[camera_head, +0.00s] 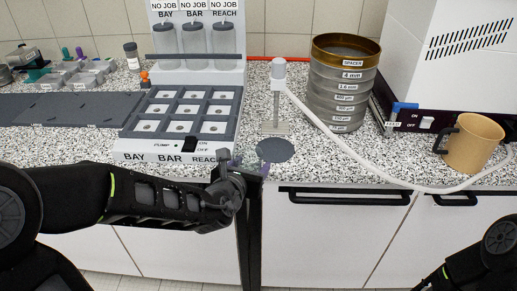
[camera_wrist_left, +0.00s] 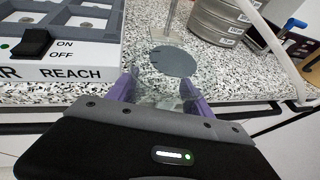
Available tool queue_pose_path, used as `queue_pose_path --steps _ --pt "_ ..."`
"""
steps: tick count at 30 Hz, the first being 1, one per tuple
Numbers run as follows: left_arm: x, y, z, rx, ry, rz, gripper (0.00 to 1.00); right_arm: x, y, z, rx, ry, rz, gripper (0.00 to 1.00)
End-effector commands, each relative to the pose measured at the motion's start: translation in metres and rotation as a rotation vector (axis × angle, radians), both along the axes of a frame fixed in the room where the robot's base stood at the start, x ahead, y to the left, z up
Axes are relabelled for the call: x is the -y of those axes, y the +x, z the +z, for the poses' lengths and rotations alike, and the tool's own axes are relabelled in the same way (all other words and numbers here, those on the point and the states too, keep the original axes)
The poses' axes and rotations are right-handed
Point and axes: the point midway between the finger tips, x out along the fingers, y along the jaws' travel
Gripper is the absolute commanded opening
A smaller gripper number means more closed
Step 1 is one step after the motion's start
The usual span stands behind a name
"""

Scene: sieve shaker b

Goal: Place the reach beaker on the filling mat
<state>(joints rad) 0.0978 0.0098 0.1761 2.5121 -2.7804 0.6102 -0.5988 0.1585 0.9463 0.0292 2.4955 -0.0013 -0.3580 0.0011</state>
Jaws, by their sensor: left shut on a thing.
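The filling mat is the flat, dark grey disc (camera_head: 275,150) near the counter's front edge; it also shows in the left wrist view (camera_wrist_left: 173,62). My left gripper (camera_head: 243,170) is at the counter's front edge, just left of and in front of the disc. In the left wrist view its purple fingers (camera_wrist_left: 158,92) are shut on a clear, see-through thing, which I take as the reach beaker (camera_wrist_left: 156,88). It is very faint against the speckled counter, so its outline and contents are hard to tell. It appears short of the disc. My right gripper is out of view.
A grey tray with white compartments (camera_head: 169,139) stands close left. A small post stand (camera_head: 276,105) is behind the disc. A sieve stack (camera_head: 335,105) and white hose (camera_head: 355,155) are to the right, with a tan mug (camera_head: 475,145) farther right.

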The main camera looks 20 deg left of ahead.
Motion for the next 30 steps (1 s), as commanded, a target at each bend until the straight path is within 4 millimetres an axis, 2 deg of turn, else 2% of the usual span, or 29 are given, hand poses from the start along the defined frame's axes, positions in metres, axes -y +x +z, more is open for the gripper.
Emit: queue_pose_path --steps 11,19,24,30 --pt "0.005 0.002 0.004 0.003 -0.001 0.008 0.05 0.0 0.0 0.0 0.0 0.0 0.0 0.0" --pt "0.036 0.005 0.025 0.004 -0.002 0.093 0.05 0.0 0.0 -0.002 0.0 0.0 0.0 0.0" --pt "0.062 -0.01 0.032 0.003 0.002 0.192 0.05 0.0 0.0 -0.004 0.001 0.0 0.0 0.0" --pt "0.068 -0.022 0.031 0.002 0.001 0.248 0.05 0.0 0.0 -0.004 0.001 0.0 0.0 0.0"
